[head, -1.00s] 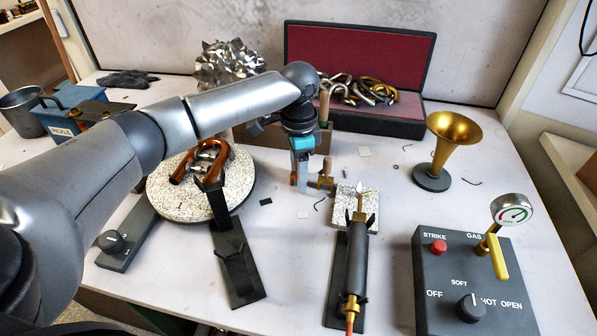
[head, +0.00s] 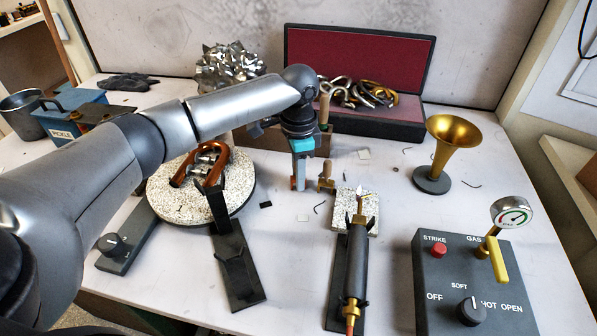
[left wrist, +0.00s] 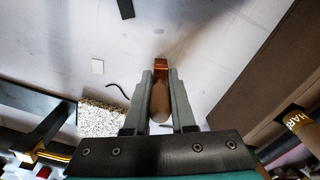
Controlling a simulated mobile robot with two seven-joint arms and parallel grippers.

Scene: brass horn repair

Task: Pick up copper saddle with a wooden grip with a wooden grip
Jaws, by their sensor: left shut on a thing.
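The copper saddle with a wooden grip shows in the left wrist view: its wooden grip (left wrist: 159,103) lies between my two fingers and its copper end (left wrist: 160,66) shows just beyond the fingertips. My left gripper (head: 301,178) is shut on the wooden grip and points down close over the table. In the head view a small brown and brassy piece (head: 326,179) shows right beside the fingers; I cannot tell how much of it is the saddle. Whether the copper end touches the table is unclear. My right gripper is not in view.
A white speckled block (head: 345,217) and a torch on a stand (head: 356,265) are right of the gripper. A round speckled disc (head: 240,199) bears a bent copper tube. A brass horn bell (head: 448,140), a control box (head: 430,300) and an open red-lined case (head: 355,60) stand around.

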